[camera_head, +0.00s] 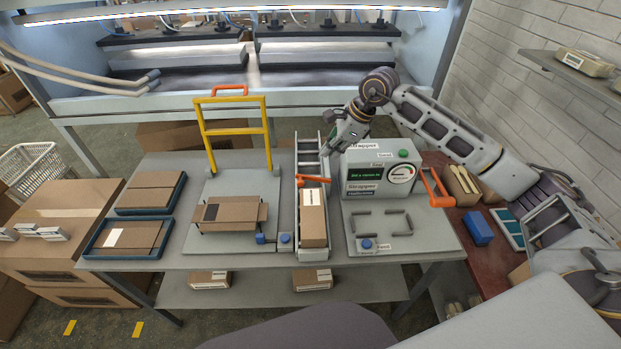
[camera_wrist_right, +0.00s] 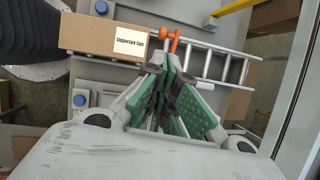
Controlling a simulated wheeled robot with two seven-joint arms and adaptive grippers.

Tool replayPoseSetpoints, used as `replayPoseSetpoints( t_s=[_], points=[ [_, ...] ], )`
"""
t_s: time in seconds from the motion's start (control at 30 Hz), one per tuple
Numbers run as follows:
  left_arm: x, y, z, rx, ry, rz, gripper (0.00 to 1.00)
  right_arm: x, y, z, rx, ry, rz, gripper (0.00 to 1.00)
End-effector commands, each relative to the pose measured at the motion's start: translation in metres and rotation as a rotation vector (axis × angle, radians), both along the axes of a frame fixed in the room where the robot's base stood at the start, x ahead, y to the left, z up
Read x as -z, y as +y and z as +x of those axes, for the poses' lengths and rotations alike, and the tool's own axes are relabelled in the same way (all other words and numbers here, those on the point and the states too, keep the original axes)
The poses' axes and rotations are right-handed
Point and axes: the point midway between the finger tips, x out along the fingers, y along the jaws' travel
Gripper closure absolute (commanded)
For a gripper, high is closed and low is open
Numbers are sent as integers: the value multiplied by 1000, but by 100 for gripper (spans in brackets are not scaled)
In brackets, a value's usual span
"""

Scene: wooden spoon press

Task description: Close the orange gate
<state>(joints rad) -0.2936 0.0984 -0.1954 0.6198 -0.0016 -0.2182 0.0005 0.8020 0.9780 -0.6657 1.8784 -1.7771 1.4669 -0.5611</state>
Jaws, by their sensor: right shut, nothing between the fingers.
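The orange gate (camera_head: 313,180) is a short bar at the middle of the roller conveyor (camera_head: 308,150) in the head view. It lies across the channel, just behind a long carton (camera_head: 314,228). In the right wrist view the gate (camera_wrist_right: 174,42) shows just beyond the fingertips, beside the end of the carton (camera_wrist_right: 85,32). My right gripper (camera_head: 333,140) is above the conveyor's rear rollers, behind the gate, between the conveyor and the strapper machine. Its green-padded fingers (camera_wrist_right: 160,72) are shut and empty. I cannot tell whether they touch the gate. My left gripper is not in view.
The strapper machine (camera_head: 378,172) stands close on the right, with an orange handle (camera_head: 431,184) at its side. A yellow frame (camera_head: 234,115) stands upright on the left over a flat plate with an open carton (camera_head: 230,213). Blue trays (camera_head: 176,196) lie further left.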

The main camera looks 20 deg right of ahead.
Motion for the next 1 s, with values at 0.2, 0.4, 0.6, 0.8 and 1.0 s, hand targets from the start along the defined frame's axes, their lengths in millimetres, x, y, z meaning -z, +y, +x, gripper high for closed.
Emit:
replayPoseSetpoints(
  t_s=[0.2, 0.4, 0.6, 0.8, 1.0],
  points=[
    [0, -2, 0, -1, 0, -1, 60, 0, 0, 0, -26, -11, -5, 100],
    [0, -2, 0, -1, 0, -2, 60, 0, 0, 0, -26, -11, -4, 100],
    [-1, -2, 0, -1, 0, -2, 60, 3, 2, 1, -25, -10, -4, 100],
    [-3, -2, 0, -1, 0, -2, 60, 16, 8, 5, -25, -9, -2, 100],
    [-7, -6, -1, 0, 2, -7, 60, 38, 17, 11, -26, -9, -2, 100]
  ],
)
